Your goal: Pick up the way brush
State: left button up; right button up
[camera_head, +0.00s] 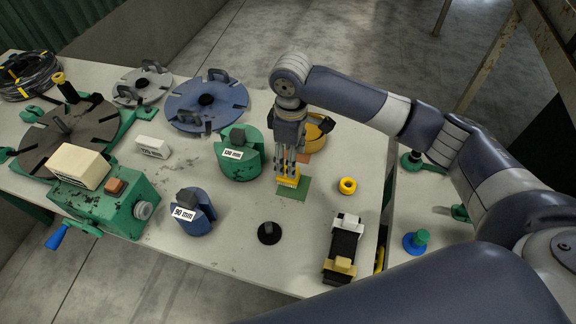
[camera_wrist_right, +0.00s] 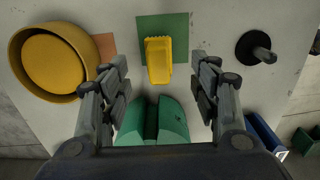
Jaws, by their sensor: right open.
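The way brush is a small yellow block (camera_head: 288,181) with pale bristles, on a dark green square (camera_head: 295,190) on the table. In the right wrist view the yellow brush (camera_wrist_right: 158,60) lies just beyond my fingertips, around the middle between them. My right gripper (camera_head: 287,167) points down over the brush and partly hides it in the head view. Its fingers (camera_wrist_right: 163,78) are spread with nothing between them. I cannot tell the exact height above the brush. My left gripper is not in view.
A green labelled block (camera_head: 236,158) stands close left of my gripper, and a yellow round bowl-like part (camera_head: 318,128) behind it. A yellow ring (camera_head: 347,186), black knob (camera_head: 269,234) and black-and-cream item (camera_head: 343,248) lie nearby. Bare table (camera_head: 310,215) lies in front.

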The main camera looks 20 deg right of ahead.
aim_at(289, 182)
notch_tip(289, 182, down, 2)
jog(key=shift+s+f, duration=0.1)
jog(key=shift+s, duration=0.05)
jog(key=shift+f, duration=0.3)
jog(key=f, duration=0.1)
jog(key=f+p, duration=0.1)
jog(key=f, duration=0.1)
jog(key=f+p, duration=0.1)
jog(key=shift+w+a+f, duration=0.15)
jog(key=shift+w+a, duration=0.05)
jog(key=shift+w, duration=0.2)
jog(key=shift+f, duration=0.55)
jog(key=c, duration=1.2)
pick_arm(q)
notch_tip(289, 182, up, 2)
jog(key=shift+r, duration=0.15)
pick_arm(e)
jog(key=shift+o, duration=0.2)
